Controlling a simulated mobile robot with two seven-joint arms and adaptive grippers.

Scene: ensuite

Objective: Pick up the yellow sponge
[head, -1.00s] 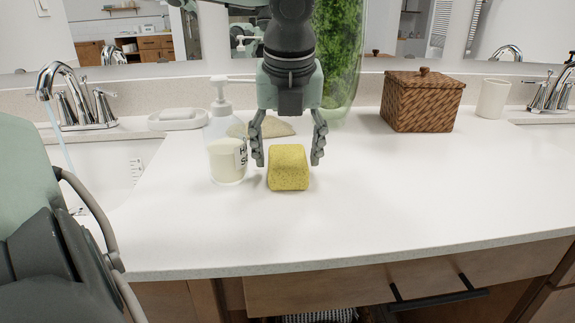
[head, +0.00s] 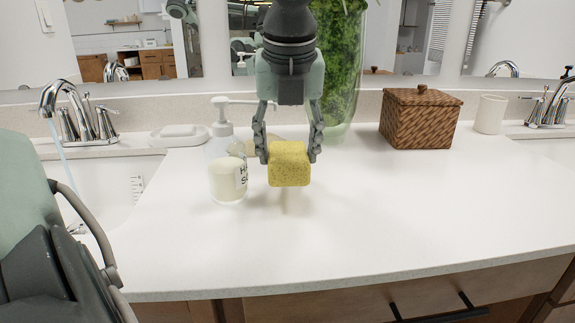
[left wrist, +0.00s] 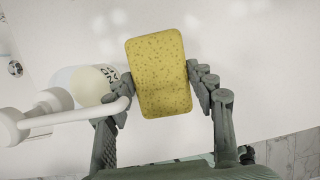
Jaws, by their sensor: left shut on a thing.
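The yellow sponge (head: 289,165) is a speckled block held between the fingers of my left gripper (head: 288,152). It hangs a little above the white counter, with a faint shadow below it. In the left wrist view the sponge (left wrist: 160,75) sits between the two fingertips of the left gripper (left wrist: 163,88), which touch its sides. The left gripper is shut on it. My right gripper is not in view.
A soap bottle (head: 226,175) stands just left of the sponge; its pump (left wrist: 40,115) shows close to the left finger. A green plant vase (head: 338,60) stands behind. A wicker box (head: 420,118) and white cup (head: 490,114) stand right. The front counter (head: 380,215) is clear.

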